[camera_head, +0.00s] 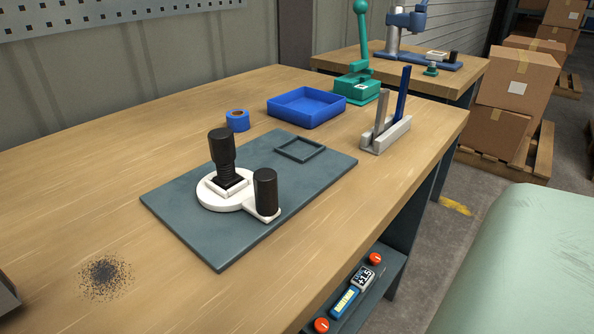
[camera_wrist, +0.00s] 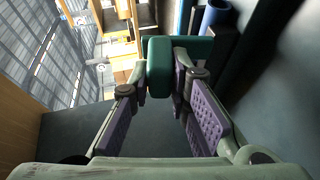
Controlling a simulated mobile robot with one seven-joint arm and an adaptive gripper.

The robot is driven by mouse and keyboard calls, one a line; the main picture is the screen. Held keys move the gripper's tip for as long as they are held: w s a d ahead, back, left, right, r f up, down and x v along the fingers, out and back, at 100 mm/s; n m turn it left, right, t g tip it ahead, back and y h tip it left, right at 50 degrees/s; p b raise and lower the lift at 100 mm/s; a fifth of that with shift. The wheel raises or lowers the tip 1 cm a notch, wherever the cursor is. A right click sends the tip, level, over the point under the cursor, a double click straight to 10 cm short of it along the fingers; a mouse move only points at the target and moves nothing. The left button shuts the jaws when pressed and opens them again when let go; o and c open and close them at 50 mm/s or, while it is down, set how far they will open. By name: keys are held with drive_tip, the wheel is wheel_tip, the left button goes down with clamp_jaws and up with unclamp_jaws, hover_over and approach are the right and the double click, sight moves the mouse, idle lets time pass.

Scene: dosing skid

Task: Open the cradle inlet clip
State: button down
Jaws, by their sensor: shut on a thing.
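My gripper (camera_wrist: 160,75) shows in the wrist view only, with purple-padded fingers shut on a teal block (camera_wrist: 174,62) at their tips. The block's far end is hidden, and I cannot tell whether it is the cradle inlet clip. No clip can be made out clearly there.
The wooden bench (camera_head: 90,190) bears a grey mat (camera_head: 185,222), a white fixture (camera_head: 213,198) with black cylinders, a blue tray (camera_head: 306,120), a green press (camera_head: 357,88) and a grey stand (camera_head: 392,136). Cardboard boxes (camera_head: 518,80) stand behind. A large pale green shape fills the lower right.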

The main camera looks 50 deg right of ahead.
drive_tip(key=c, duration=1.5)
unclamp_jaws()
drive_tip(key=shift+f+b, duration=0.15)
drive_tip(key=shift+b, duration=0.5)
